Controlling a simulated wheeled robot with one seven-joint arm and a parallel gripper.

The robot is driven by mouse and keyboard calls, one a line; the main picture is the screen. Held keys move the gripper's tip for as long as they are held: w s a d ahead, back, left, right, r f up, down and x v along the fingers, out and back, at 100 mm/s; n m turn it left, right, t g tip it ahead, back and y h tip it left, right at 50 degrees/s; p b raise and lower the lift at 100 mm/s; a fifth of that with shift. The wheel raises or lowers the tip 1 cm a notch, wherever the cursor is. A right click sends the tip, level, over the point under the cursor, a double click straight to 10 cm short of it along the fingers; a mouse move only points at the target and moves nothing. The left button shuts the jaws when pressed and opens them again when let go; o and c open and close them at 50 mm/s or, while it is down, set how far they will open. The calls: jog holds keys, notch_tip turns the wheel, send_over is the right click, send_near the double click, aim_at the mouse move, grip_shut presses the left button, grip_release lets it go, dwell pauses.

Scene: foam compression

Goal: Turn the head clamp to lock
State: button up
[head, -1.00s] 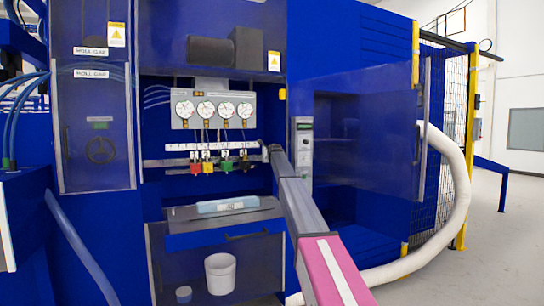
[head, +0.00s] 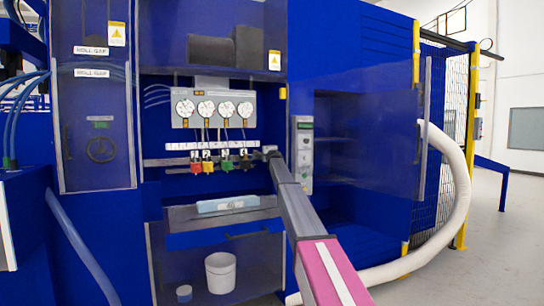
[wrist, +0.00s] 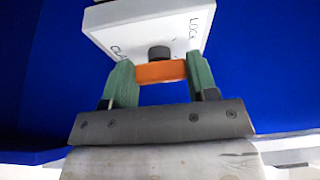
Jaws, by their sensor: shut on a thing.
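In the wrist view, an orange bar handle (wrist: 160,72) lies crosswise between my two green fingers. It sits below a dark round knob (wrist: 159,52) on a white plate (wrist: 150,25). The plate reads "LOCK" on its right side, and a partly cut-off word starting "CLA" on its left. My gripper (wrist: 161,80) is shut on the orange handle, a finger against each end. In the head view, my gripper (head: 269,152) is small, at the right end of the row of coloured handles; the orange handle cannot be made out there.
Several round gauges (head: 215,108) sit above a row of coloured tagged handles (head: 227,163). A light-blue block (head: 228,204) lies on the shelf below. A white bucket (head: 220,272) stands lower down. A control panel (head: 302,155) is just right of my gripper.

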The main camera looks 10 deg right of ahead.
dwell(0.3)
jog(key=o, duration=0.9)
jog(key=s, duration=0.7)
jog(key=s+a, duration=0.1)
jog(key=s, duration=0.3)
jog(key=shift+w, duration=0.1)
